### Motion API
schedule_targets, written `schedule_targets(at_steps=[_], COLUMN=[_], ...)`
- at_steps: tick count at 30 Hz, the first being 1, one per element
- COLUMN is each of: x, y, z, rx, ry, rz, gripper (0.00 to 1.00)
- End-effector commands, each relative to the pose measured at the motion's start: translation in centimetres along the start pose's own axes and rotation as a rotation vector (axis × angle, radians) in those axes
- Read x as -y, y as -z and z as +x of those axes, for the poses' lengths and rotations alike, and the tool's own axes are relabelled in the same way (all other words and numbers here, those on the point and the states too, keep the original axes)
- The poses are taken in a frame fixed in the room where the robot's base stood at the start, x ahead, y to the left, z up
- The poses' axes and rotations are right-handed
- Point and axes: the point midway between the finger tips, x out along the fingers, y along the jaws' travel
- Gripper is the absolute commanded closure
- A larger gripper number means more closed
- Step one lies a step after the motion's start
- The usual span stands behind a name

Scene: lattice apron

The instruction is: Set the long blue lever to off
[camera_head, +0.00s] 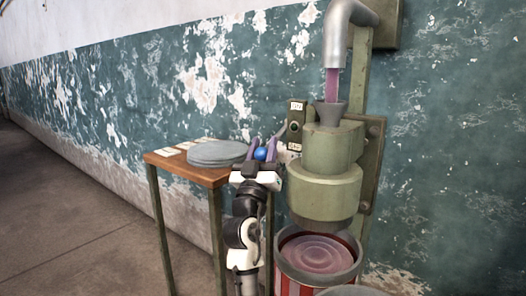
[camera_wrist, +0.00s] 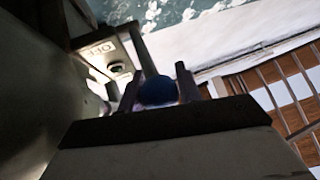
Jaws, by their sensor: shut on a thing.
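The long lever's round blue knob (camera_head: 260,153) sits between the two purplish fingers of my gripper (camera_head: 262,149), left of the green machine. My gripper is shut on the knob. The blue knob (camera_wrist: 157,92) also shows between the fingers in the wrist view. The lever's switch plate (camera_head: 296,133) is a dark green upright box with a round pivot and pale labels at top and bottom. One label (camera_wrist: 102,48) in the wrist view appears to read OFF. The lever's shaft and exact angle are hard to make out.
The green machine (camera_head: 326,180) stands right of my gripper, under a grey pipe (camera_head: 340,35). A red-striped tub (camera_head: 318,254) stands below it. A small wooden table (camera_head: 183,169) with grey discs (camera_head: 217,153) and cards is close on the left. Open floor lies farther left.

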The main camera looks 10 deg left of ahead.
Motion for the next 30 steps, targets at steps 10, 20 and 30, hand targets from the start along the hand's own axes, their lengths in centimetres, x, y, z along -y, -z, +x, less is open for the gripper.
schedule_targets(at_steps=[10,20,30], x=[0.10,0.04,-0.17], y=[-0.37,-0.19,-0.98], z=[-0.07,-0.02,-0.58], rx=[0.008,0.004,0.004], ry=[0.001,0.001,0.000], rz=[0.000,0.001,0.001], gripper=[1.00,0.45,0.45])
